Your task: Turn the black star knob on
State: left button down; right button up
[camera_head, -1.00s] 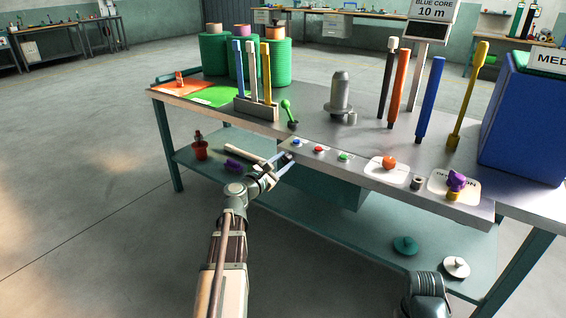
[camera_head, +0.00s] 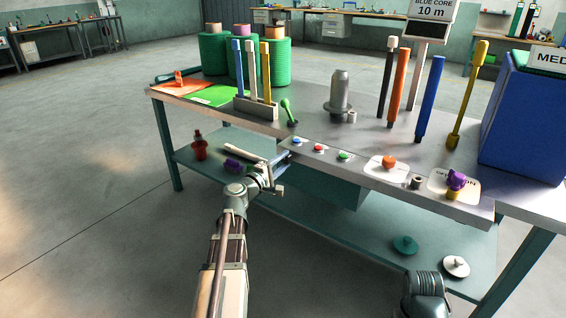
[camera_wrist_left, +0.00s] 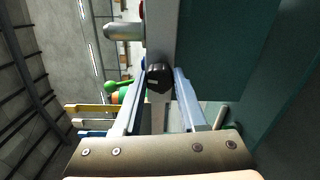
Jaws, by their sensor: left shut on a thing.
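The black star knob (camera_wrist_left: 159,77) sits on the front face at the left end of the control panel (camera_head: 440,200). In the left wrist view it lies between the two fingers of my left gripper (camera_wrist_left: 160,76), which are shut on it from both sides. In the head view my left gripper (camera_head: 277,168) is at the panel's left end and hides the knob.
Blue (camera_head: 297,142), red (camera_head: 319,148) and green (camera_head: 344,156) buttons, an orange knob (camera_head: 389,162) and a purple knob (camera_head: 457,180) are on the panel. A blue bin (camera_head: 525,120) stands at right. The lower shelf (camera_head: 340,235) holds loose parts.

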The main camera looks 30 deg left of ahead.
pick_arm(q)
jog(key=m, duration=0.5)
jog(key=shift+f+m, duration=0.1)
jog(key=shift+m, duration=0.2)
jog(key=m, duration=0.4)
jog(key=shift+m, duration=0.6)
jog(key=shift+c, duration=2.3)
grip_release()
jog(key=shift+s, duration=0.1)
